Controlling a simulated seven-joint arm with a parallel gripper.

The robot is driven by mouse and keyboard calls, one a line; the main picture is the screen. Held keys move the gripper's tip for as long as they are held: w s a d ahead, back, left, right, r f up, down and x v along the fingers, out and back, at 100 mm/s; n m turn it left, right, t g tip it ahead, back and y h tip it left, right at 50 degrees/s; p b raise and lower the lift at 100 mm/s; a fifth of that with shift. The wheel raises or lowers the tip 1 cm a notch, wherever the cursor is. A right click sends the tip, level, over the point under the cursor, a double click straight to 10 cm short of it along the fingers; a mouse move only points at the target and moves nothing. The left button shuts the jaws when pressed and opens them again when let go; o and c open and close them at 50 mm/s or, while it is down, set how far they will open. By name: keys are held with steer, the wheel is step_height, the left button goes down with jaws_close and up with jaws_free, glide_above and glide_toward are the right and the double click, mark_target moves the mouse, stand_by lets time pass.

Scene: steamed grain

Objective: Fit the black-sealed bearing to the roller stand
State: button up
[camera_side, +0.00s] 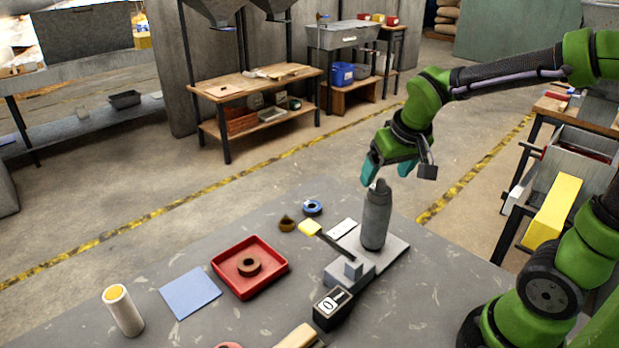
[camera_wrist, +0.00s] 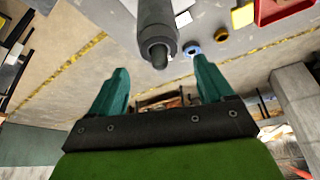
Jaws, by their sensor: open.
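The roller stand is a grey base plate (camera_side: 395,254) with an upright grey roller (camera_side: 376,218) ending in a narrow spigot (camera_side: 380,186). In the wrist view the roller (camera_wrist: 156,22) points its dark spigot (camera_wrist: 160,60) between the fingers. My gripper (camera_side: 387,170), with teal fingers, is open and empty just above the roller's top; it also shows in the wrist view (camera_wrist: 160,68). A blue-ringed bearing (camera_side: 312,207) lies on the table behind the stand, also in the wrist view (camera_wrist: 192,49). I cannot pick out a black-sealed bearing for certain.
A red tray (camera_side: 279,273) holds a brown ring (camera_side: 249,264).

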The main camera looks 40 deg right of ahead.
steer(key=v, duration=1.5)
steer(key=shift+s+r, duration=0.15)
